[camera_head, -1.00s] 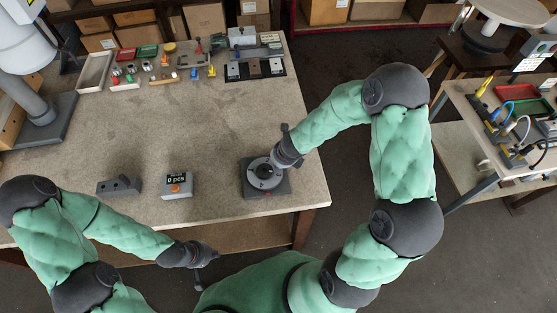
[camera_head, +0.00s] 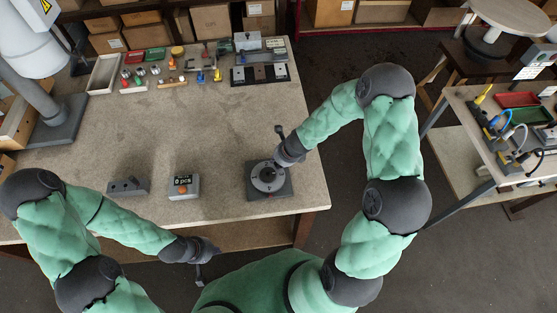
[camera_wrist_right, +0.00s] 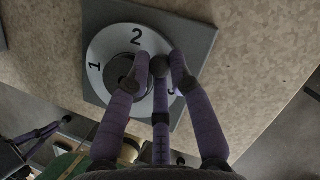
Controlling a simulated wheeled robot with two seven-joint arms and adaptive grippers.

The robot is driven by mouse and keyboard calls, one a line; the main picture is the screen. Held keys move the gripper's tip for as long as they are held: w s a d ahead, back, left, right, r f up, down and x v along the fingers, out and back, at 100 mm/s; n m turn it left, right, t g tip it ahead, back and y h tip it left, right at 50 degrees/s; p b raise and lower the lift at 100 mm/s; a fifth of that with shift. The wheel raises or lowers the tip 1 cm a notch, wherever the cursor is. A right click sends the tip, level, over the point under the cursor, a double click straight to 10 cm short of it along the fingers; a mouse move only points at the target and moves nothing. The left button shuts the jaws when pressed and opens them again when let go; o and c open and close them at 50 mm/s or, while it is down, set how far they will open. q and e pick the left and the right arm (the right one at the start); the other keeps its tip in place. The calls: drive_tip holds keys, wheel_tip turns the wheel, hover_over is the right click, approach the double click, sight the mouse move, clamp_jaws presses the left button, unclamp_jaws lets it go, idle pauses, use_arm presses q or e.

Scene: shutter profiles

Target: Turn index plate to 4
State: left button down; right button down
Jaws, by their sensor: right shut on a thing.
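The index plate is a round pale dial (camera_head: 264,184) on a square grey base (camera_head: 285,190), near the table's front right. In the right wrist view the dial (camera_wrist_right: 98,50) shows a 1 at its left and a 2 at its top. Another numeral on the right is mostly hidden by a finger. My right gripper (camera_head: 274,164) reaches over the dial from the back right. In the wrist view its purple fingers (camera_wrist_right: 160,66) close around a dark knob on the dial; the grip itself is partly hidden. My left gripper (camera_head: 208,252) hangs in front of the table, away from the plate; its fingers are unclear.
A grey box with a display reading "0 pcs" and an orange button (camera_head: 184,187) stands left of the plate. A dark grey block (camera_head: 128,187) lies further left. Several small parts and trays line the table's back. The table's middle (camera_head: 190,130) is clear.

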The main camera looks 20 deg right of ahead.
drive_tip(key=shift+w+r, duration=0.1)
drive_tip(key=shift+w, duration=0.1)
idle(0.3)
drive_tip(key=c, duration=1.4)
unclamp_jaws()
drive_tip(key=shift+o, duration=1.3)
drive_tip(key=shift+s, duration=0.1)
drive_tip(key=shift+v, duration=2.35)
drive_tip(key=s+d, duration=0.6)
drive_tip(key=s, duration=0.4)
drive_tip(key=shift+s, duration=0.15)
drive_tip(key=shift+r, duration=0.1)
drive_tip(key=shift+s, duration=0.1)
